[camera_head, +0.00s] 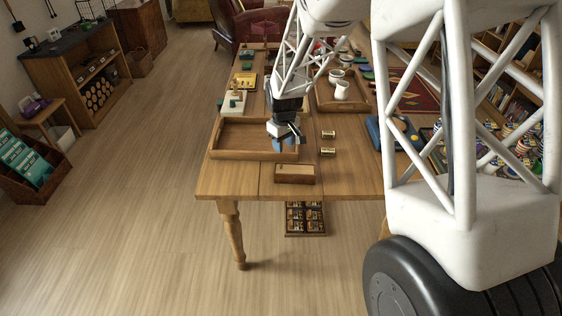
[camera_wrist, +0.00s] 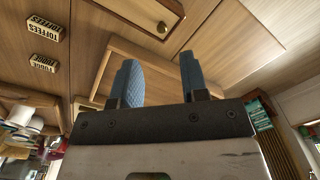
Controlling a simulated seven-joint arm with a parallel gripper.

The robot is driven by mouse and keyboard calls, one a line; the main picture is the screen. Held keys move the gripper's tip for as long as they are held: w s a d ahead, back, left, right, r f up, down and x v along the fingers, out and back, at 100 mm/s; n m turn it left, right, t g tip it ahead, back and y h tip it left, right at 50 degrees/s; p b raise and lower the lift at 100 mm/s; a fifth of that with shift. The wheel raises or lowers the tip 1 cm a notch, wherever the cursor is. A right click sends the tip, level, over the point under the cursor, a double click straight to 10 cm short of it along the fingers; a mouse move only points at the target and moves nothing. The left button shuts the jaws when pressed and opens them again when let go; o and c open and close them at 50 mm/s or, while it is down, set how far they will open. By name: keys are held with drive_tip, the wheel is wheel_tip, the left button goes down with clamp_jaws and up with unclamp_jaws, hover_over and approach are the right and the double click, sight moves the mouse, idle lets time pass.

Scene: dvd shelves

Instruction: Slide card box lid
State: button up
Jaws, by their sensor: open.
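The card box (camera_head: 295,174) is a small wooden box near the front edge of the table. It looks shut, with a light wooden lid on top; the exact lid position is too small to tell. In the wrist view a wooden box with a small round brass-coloured detail (camera_wrist: 138,13) shows at the top edge, partly cut off. My gripper (camera_head: 283,143) is over the right end of the shallow wooden tray, behind the card box and apart from it. Its two blue-padded fingers (camera_wrist: 160,68) are spread with nothing between them.
Two small labelled blocks, toffees (camera_wrist: 44,25) and fudge (camera_wrist: 45,62), lie on the right. Other trays and game pieces crowd the back.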

sight(281, 165)
drive_tip(key=shift+w+a+f, duration=0.45)
drive_tip(key=shift+f, duration=0.3)
drive_tip(key=shift+f, duration=0.1)
drive_tip(key=shift+f, duration=3.8)
clamp_jaws()
